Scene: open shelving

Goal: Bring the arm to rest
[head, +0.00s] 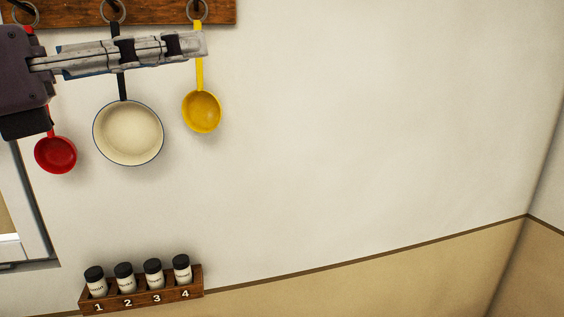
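My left gripper (195,44) comes in from the upper left and points right, with its fingers nearly level. It is seen side-on, the fingers overlap, and I cannot tell whether they are open or shut. It crosses in front of the handles of a cream pan (128,133) and a yellow ladle (202,111). I see nothing clearly held in it. My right gripper is not in view.
A wooden rail (160,13) with rings runs along the top left. A red ladle (55,154) hangs below my arm. A numbered wooden rack (142,298) holds several dark-capped jars at the lower left. The wall to the right is bare.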

